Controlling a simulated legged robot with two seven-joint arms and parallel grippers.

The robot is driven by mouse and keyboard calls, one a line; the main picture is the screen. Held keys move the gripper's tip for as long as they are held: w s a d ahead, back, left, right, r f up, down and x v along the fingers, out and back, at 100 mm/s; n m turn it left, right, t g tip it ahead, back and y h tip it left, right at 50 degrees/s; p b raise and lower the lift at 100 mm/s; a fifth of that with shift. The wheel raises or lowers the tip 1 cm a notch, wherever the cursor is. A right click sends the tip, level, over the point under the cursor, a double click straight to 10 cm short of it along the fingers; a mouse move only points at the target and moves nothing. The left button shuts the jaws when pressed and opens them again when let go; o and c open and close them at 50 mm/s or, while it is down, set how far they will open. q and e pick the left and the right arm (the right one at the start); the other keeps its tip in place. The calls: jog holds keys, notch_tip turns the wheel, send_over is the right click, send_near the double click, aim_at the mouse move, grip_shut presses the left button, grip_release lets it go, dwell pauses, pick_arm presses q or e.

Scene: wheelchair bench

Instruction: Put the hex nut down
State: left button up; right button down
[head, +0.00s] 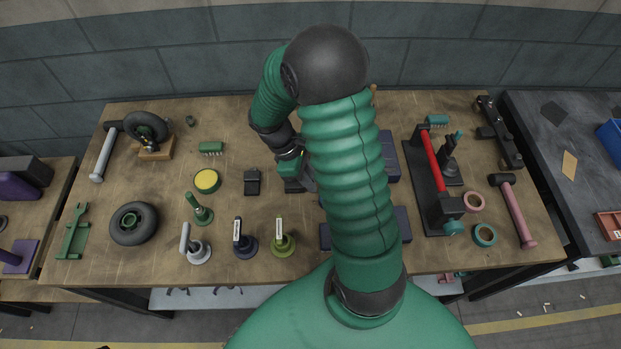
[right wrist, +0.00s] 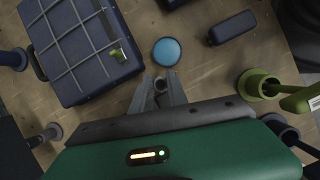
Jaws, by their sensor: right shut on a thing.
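My right gripper (right wrist: 161,90) shows in the right wrist view, its two grey fingers closed on a small dark grey hex nut (right wrist: 160,85). Bare wooden bench top lies around the nut in that picture; whether the nut touches the wood I cannot tell. In the head view my right gripper (head: 298,182) points down over the middle of the workbench (head: 140,185), left of my thick green arm. The nut cannot be made out there. My left gripper is in neither view.
In the wrist view a dark blue gridded case (right wrist: 80,50), a blue disc (right wrist: 166,52) and a dark blue block (right wrist: 232,28) are close by. An olive-based holder (head: 283,243) stands near the front edge. A black-and-red tool (head: 432,180) lies right of my arm.

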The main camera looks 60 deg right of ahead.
jog(key=d, duration=0.1)
jog(key=w+d, duration=0.1)
jog(key=shift+d+f, duration=0.3)
notch_tip(320, 180, down, 3)
jog(key=shift+f+b, duration=0.15)
jog(key=shift+b, duration=0.15)
jog(key=shift+a, duration=0.25)
jog(key=shift+f, duration=0.15)
jog(key=c, duration=1.6)
grip_release()
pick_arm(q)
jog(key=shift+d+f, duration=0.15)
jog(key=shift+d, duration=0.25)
pick_arm(e)
jog(key=shift+d, duration=0.15)
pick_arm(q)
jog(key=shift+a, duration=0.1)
pick_arm(e)
jog(key=shift+s, duration=0.1)
